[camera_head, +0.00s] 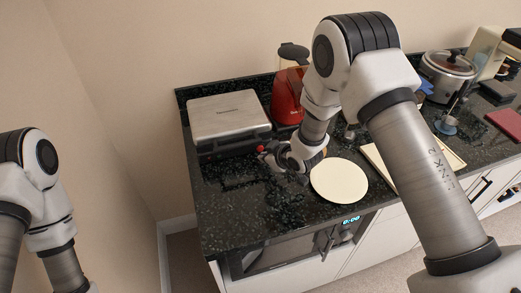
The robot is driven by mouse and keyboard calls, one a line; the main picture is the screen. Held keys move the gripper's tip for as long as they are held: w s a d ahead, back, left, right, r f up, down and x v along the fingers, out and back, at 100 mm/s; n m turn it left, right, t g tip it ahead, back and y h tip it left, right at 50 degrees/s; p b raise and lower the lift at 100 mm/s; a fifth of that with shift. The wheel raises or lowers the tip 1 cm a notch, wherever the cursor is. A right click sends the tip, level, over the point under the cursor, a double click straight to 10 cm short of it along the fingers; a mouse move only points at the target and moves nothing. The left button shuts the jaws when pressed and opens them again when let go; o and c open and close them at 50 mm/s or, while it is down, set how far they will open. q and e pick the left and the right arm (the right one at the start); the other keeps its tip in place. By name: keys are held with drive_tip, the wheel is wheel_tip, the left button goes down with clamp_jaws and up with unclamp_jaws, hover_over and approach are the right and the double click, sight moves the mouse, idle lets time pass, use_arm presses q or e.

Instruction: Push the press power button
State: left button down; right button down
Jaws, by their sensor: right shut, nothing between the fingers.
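The press (228,116) has a light metal lid and a dark base, and stands at the left end of the black speckled counter. A small red button (260,149) shows at the right end of its front. My right gripper (269,155) is shut and empty, close to the button at the press's front right corner. I cannot tell whether its tips touch the button. My left arm is at the left edge of the view, and its gripper is out of view.
A red appliance (287,96) stands right of the press. A cream round plate (339,180) lies right of my right gripper, with a cream tray (447,154) beyond. A cooker (448,72) stands at the back right. The counter's front left (228,215) is clear.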

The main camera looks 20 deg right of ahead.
drive_tip(key=shift+s+d, duration=0.1)
drive_tip(key=shift+s, duration=2.85)
